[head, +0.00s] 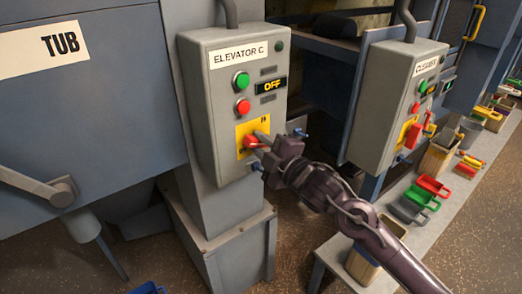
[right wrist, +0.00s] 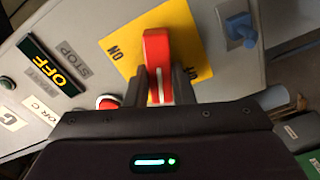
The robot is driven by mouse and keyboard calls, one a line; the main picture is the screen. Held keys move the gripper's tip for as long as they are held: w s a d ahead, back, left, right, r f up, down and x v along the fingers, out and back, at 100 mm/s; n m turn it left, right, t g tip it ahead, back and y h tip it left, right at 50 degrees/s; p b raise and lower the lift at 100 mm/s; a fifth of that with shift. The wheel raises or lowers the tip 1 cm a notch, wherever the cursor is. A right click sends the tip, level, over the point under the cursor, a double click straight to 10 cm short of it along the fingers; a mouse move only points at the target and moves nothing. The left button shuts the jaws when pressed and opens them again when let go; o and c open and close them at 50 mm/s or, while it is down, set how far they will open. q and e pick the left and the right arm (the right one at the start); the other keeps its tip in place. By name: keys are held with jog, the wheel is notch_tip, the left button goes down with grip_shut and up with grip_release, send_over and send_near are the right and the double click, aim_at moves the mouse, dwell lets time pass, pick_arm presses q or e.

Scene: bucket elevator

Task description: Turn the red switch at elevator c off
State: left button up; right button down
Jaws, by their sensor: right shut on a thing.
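The red switch (head: 250,142) sits on a yellow plate (head: 243,128) low on the front of the grey elevator c box (head: 222,105). My right gripper (head: 262,143) reaches it from the right and is shut on the switch handle. In the right wrist view the red handle (right wrist: 157,52) stands between the two dark fingers (right wrist: 162,88). An upside-down ON label shows left of the handle; the label at right is partly hidden. The small display (head: 271,84) on the box reads OFF. My left gripper is not in view.
A green button (head: 242,81) and a red button (head: 243,106) sit above the switch. A blue knob (right wrist: 240,30) sticks out beside the yellow plate. The cleaner box (head: 396,95) stands at right, above a bench (head: 333,248) with several bins and coloured objects.

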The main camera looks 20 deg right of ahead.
jog(key=shift+f+n+b, duration=0.15)
jog(key=shift+n+b, duration=0.65)
jog(key=shift+n, duration=0.3)
jog(key=shift+f+n+b, duration=0.15)
jog(key=shift+n+b, duration=0.65)
jog(key=shift+n, duration=0.3)
jog(key=c, duration=1.2)
grip_release()
jog(key=shift+r, duration=0.1)
jog(key=shift+c, duration=0.2)
jog(key=b+v, duration=0.1)
jog(key=v, duration=0.6)
jog(key=shift+s+b, duration=0.4)
jog(key=shift+d, duration=0.1)
